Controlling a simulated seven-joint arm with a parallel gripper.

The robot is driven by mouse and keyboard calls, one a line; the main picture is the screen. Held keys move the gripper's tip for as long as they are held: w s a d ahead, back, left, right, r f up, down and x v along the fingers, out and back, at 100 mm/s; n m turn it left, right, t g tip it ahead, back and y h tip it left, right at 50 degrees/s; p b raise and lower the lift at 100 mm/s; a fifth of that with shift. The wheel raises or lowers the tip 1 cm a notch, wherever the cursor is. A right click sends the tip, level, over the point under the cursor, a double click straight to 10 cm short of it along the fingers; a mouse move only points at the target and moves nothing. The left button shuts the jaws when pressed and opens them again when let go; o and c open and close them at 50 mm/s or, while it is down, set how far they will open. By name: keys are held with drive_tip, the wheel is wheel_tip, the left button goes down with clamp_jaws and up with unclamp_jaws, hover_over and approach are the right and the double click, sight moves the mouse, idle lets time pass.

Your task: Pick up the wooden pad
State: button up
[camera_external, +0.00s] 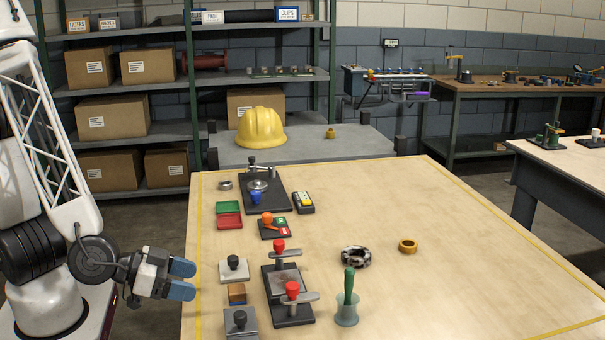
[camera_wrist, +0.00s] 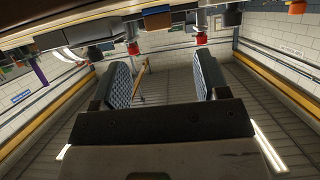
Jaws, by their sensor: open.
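The wooden pad appears to be the small brown block (camera_external: 237,294) near the table's left edge, between two grey plates with black knobs. In the wrist view a brown block edge (camera_wrist: 157,10) shows at the top, probably the same pad. My gripper (camera_external: 182,279) is just off the table's left edge, to the left of the pad and apart from it. Its two blue-padded fingers also show in the wrist view (camera_wrist: 163,80), spread apart with nothing between them.
A plate with a black knob (camera_external: 234,269) stands behind the pad, and another (camera_external: 241,323) in front. A dark clamp fixture with red knobs (camera_external: 288,296) is close on the right. A green-handled tool in a cup (camera_external: 347,302) stands farther right. The table's right side (camera_external: 470,270) is clear.

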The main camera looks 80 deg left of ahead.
sight(225, 302)
drive_tip(key=shift+x, duration=1.3)
drive_tip(key=shift+w, duration=0.1)
drive_tip(key=shift+x, duration=2.5)
drive_tip(key=shift+d, duration=0.1)
drive_tip(key=c, duration=1)
